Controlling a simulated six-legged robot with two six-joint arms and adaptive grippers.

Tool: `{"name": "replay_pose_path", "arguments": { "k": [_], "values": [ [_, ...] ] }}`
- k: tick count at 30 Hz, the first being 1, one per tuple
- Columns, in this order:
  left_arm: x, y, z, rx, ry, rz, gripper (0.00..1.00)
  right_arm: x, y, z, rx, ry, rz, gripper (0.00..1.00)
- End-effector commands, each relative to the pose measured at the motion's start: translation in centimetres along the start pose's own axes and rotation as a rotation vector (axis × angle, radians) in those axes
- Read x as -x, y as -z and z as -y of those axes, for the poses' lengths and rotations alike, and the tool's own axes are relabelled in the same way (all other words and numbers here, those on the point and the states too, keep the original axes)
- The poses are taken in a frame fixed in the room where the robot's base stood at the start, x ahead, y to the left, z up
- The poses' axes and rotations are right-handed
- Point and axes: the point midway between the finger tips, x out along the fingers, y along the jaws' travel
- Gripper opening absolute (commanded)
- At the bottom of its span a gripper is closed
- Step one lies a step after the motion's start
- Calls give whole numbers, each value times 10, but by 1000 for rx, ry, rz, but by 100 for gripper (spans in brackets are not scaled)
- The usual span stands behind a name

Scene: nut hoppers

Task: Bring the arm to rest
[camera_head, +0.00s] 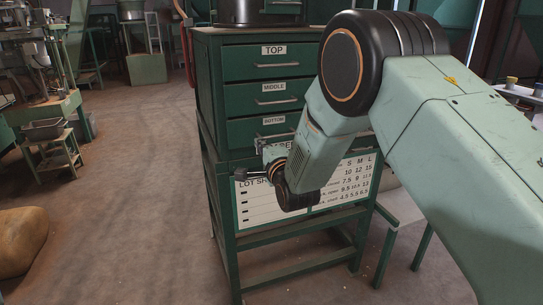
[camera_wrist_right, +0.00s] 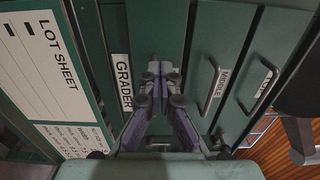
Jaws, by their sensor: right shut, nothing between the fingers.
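My right arm (camera_head: 430,120) reaches in from the right in the head view and bends down in front of the green drawer cabinet (camera_head: 208,95). My left gripper is not in view.
The TOP (camera_head: 274,62), MIDDLE (camera_head: 262,99) and BOTTOM drawers look shut; their handles stick out near my arm. A stand with green legs (camera_head: 228,245) carries the cabinet. A brown sack (camera_head: 20,240) lies at lower left. The floor (camera_head: 130,190) left of the cabinet is clear.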

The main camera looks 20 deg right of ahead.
Motion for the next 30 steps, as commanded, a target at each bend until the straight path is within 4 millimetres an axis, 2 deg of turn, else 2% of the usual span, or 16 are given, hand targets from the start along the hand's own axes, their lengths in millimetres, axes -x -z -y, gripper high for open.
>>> {"name": "replay_pose_path", "arguments": {
  "k": [6, 12, 20, 23, 26, 30],
  "values": [
    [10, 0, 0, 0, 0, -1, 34, 35, 0, 0, 0, -4, 1, 0],
    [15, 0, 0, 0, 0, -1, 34, 60, 0, 0, 0, -3, 1, 0],
    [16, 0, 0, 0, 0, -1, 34, 69, 0, 0, 6, -1, 1, 0],
    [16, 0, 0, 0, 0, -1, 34, 70, 0, -2, 67, -9, 1, 0],
    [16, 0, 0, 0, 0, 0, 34, 72, 0, -14, 221, -59, 6, 0],
    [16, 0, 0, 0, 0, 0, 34, 94, 2, -54, 513, -213, 51, 0]
  ]
}}
